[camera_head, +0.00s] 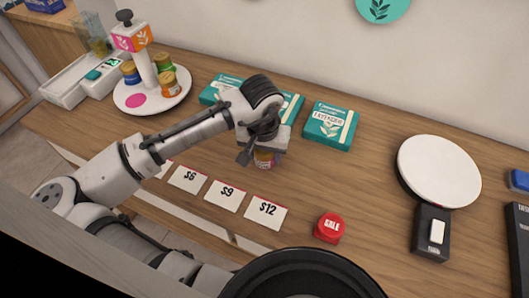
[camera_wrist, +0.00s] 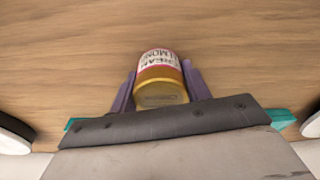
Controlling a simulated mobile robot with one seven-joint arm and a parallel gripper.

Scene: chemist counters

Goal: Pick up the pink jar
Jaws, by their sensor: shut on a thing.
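The jar (camera_wrist: 162,78) sits between the two purple fingers of my gripper (camera_wrist: 160,85) in the wrist view. It has an amber body and a white label with a pink band and dark lettering. My gripper is shut on it, one finger on each side. In the head view the jar (camera_head: 264,160) shows just below my gripper (camera_head: 262,148), near the middle of the wooden counter. The gripper hides its upper part. I cannot tell whether its base touches the counter.
Teal boxes (camera_head: 331,126) lie behind my gripper. Price cards (camera_head: 225,195) and a red SALE button (camera_head: 329,227) are in front. A round white plate (camera_head: 158,97) with several jars stands left. A scale with a white pan (camera_head: 439,171) stands right. Counter between is clear.

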